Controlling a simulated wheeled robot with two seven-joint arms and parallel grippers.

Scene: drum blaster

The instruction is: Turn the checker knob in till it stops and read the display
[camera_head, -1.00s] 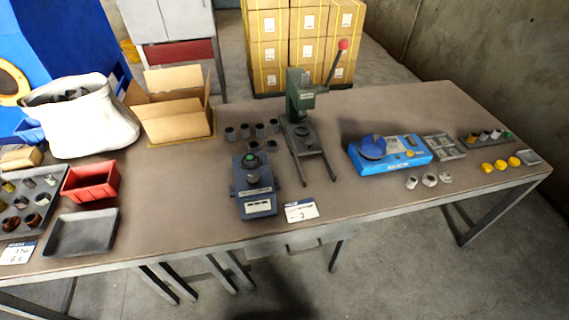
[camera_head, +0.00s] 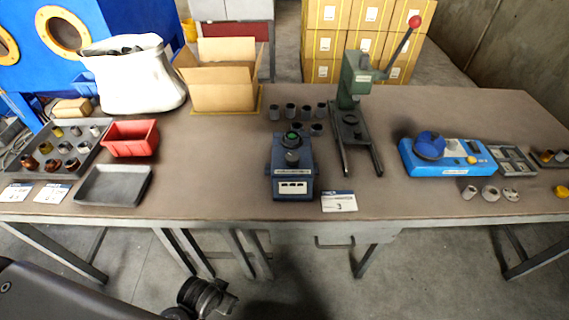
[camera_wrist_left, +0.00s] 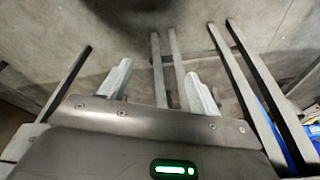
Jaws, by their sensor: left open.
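The checker, a dark blue box (camera_head: 292,175) with a white display panel (camera_head: 293,187) on its front, stands near the table's front edge at the middle of the head view. My left gripper (camera_head: 212,297) is low at the bottom of the head view, in front of and below the table edge, away from the checker. In the left wrist view its two fingers (camera_wrist_left: 158,85) are apart with nothing between them. My right gripper is not in view.
A green lever press (camera_head: 352,85) stands right of the checker, with several grey cylinders (camera_head: 297,112) behind it. A card (camera_head: 339,201) lies beside it. A blue fixture (camera_head: 447,158) is farther right. A black tray (camera_head: 113,186) and red bin (camera_head: 130,138) are left. Bare table lies between.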

